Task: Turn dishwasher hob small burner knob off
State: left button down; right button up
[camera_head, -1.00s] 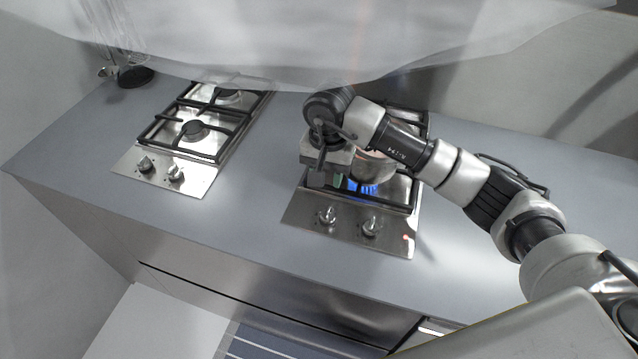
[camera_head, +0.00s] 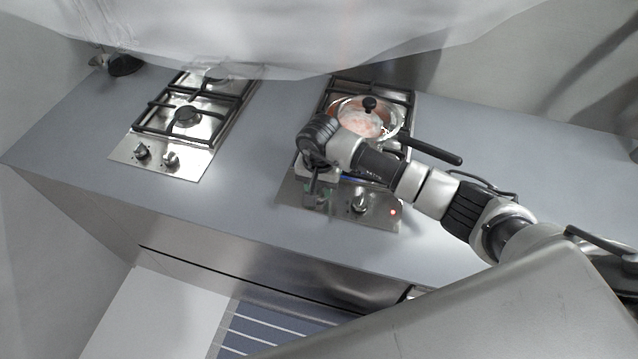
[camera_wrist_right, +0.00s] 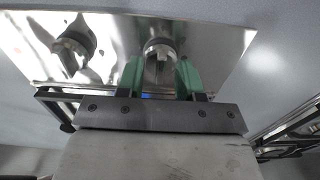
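The right-hand hob (camera_head: 290,193) has two metal knobs on its front panel. My right gripper (camera_head: 318,200) is over the left knob and mostly hides it in the head view. In the right wrist view, the green fingertips (camera_wrist_right: 160,77) are apart, one on each side of a knob (camera_wrist_right: 160,48); I see no clear contact. The other knob stands clear in the head view (camera_head: 360,203) and in the wrist view (camera_wrist_right: 72,48). A strip of blue flame (camera_head: 352,178) shows behind the gripper. My left gripper is not in view.
A glass-lidded pan (camera_head: 365,118) sits on the right-hand hob, its dark handle (camera_head: 432,150) pointing right past my forearm. A red light (camera_head: 392,211) glows on the panel. A second hob (camera_head: 185,130) stands to the left, with bare counter (camera_head: 245,165) between.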

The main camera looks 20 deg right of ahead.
jog(key=shift+c, duration=1.1)
grip_shut()
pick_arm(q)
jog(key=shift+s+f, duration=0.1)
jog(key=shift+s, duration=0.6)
